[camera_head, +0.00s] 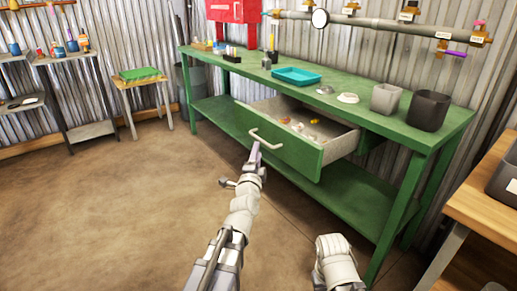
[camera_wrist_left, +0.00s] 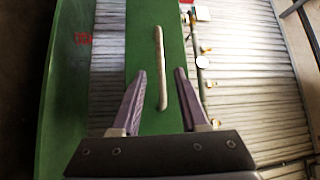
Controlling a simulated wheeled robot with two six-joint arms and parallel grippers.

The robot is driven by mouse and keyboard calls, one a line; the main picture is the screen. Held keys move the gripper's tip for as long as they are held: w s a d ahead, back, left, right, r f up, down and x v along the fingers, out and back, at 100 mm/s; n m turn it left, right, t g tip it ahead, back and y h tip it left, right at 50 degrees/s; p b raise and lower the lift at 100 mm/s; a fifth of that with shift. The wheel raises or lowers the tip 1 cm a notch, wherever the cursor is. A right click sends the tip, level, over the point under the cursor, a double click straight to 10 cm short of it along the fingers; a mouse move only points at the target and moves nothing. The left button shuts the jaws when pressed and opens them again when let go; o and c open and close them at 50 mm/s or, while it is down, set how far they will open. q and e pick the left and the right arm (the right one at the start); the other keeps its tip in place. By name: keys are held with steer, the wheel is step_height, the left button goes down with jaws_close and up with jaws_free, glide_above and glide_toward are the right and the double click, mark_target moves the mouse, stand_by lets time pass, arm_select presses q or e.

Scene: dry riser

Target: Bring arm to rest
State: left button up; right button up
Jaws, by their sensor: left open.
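My left gripper (camera_head: 255,157) is open and points at the drawer of the green workbench (camera_head: 408,140). The drawer (camera_head: 292,150) is pulled out, with several small items inside. Its pale bar handle (camera_head: 266,141) is just beyond the left fingertips. In the left wrist view the handle (camera_wrist_left: 161,70) shows in line with the gap between the two spread fingers (camera_wrist_left: 160,72), against the green drawer front (camera_wrist_left: 145,25). I cannot tell whether the fingers touch it. My right arm shows at the lower middle of the head view; its gripper is not visible.
The bench top carries a blue tray (camera_head: 297,76), a grey pot (camera_head: 386,98) and a dark pot (camera_head: 428,110). A wooden table (camera_head: 480,205) stands at the right. A small stool with a green tray (camera_head: 140,74) stands at the back left. The floor at left is clear.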

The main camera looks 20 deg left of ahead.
arm_select(q)
steer(key=s+d+f+n+g+h, duration=0.2)
steer(key=s+d+f+g, duration=0.1)
steer(key=f, duration=0.3)
steer(key=s+d+f+n+g+h, duration=0.1)
steer(key=s+d+f+n+g, duration=0.1)
steer(key=f+g, duration=0.3)
steer(key=s+d+f+n+g+h, duration=0.2)
steer(key=s+d+f, duration=0.1)
steer(key=f, duration=0.4)
steer(key=s+a+f+n+g+y, duration=0.1)
steer(key=s+a+f+n+g, duration=0.1)
steer(key=s+f+n+g, duration=0.45)
steer(key=s+a+f+n+g+y, duration=0.1)
steer(key=s+n+g, duration=0.15)
steer(key=s, duration=0.65)
steer(key=s+d+r+m+y+p, duration=0.2)
steer(key=s+d+r+m+p, duration=0.3)
steer(key=d+r+p, duration=0.5)
step_height(320, 180, up, 35)
steer(key=d+n+p, duration=0.1)
steer(key=p, duration=3.3)
steer(key=shift+s+g+h, duration=0.3)
steer(key=shift+s, duration=0.05)
